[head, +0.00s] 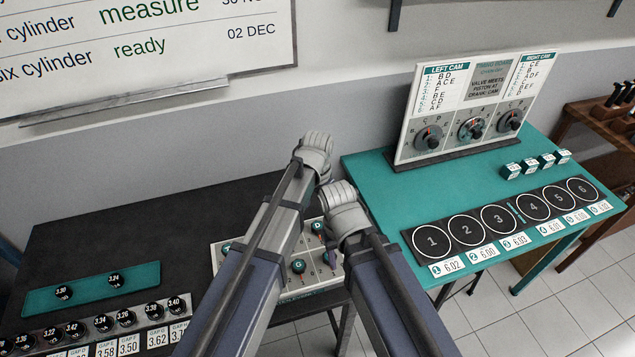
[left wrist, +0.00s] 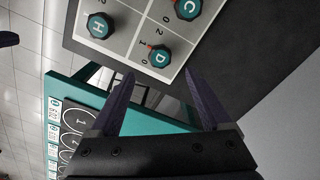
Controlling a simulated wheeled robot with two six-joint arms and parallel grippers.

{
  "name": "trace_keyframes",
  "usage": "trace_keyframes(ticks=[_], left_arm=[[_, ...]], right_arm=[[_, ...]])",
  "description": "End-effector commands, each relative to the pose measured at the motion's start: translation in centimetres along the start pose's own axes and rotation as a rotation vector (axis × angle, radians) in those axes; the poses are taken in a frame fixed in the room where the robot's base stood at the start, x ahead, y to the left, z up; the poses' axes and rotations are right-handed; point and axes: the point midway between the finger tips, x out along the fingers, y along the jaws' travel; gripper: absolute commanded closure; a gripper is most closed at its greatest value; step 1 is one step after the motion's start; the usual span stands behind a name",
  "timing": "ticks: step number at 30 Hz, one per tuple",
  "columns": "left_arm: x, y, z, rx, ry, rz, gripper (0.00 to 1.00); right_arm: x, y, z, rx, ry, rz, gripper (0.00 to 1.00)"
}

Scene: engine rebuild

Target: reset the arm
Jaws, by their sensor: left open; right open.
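My left gripper (head: 318,160) is the higher one in the head view, over the right part of the black table near the panel of lettered knobs (head: 222,258). In the left wrist view its two fingers (left wrist: 162,100) are spread with nothing between them. Knob D (left wrist: 160,56), knob C (left wrist: 187,9) and knob H (left wrist: 98,25) show beyond the fingertips. My right gripper (head: 345,210) is just below and right of the left one, close beside it. It is open; its fingertips are largely hidden in the head view. My forearms cover part of the knob panel.
The black table (head: 130,225) holds a teal tray (head: 38,300) and a row of black numbered caps. The teal table (head: 380,180) on the right carries a board with dials (head: 465,105), small boxes (head: 538,164) and a mat with numbered circles (head: 408,236). A gap separates the tables.

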Motion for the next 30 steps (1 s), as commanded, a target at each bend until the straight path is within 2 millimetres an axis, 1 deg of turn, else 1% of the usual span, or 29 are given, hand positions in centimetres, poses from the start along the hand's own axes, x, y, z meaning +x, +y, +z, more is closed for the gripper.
trace_keyframes(ticks=[5,7,8,12,15,18,22,30], left_arm=[[0.1,0.1,0.2,-0.003,-0.001,-0.001,0.19],[0.6,0.7,1.8,-0.023,-0.006,-0.005,0.19],[0.9,1.1,3.0,-0.041,-0.01,-0.009,0.19],[2.7,3.4,9.5,-0.156,-0.034,-0.039,0.19],[3.5,4.6,13.3,-0.233,-0.049,-0.06,0.19],[3.9,5.3,15.7,-0.289,-0.058,-0.076,0.19],[4.3,5.8,16.8,-0.334,-0.073,-0.085,0.19],[4.1,5.7,16.6,-0.337,-0.074,-0.085,0.19]], right_arm=[[0.1,0.0,0.0,0.0,0.0,0.0,0.5],[0.6,-0.1,0.0,-0.001,0.0,-0.001,0.5],[0.9,-0.1,-0.1,-0.002,0.0,-0.001,0.5],[2.7,-0.3,-0.2,-0.009,0.0,-0.004,0.5],[3.5,-0.5,-0.2,-0.012,0.0,-0.005,0.5],[4.0,-0.5,-0.2,-0.015,0.0,-0.007,0.5],[4.4,-0.4,-0.3,0.0,0.0,0.0,0.5],[4.2,-0.4,-0.2,0.001,0.0,0.0,0.5]])
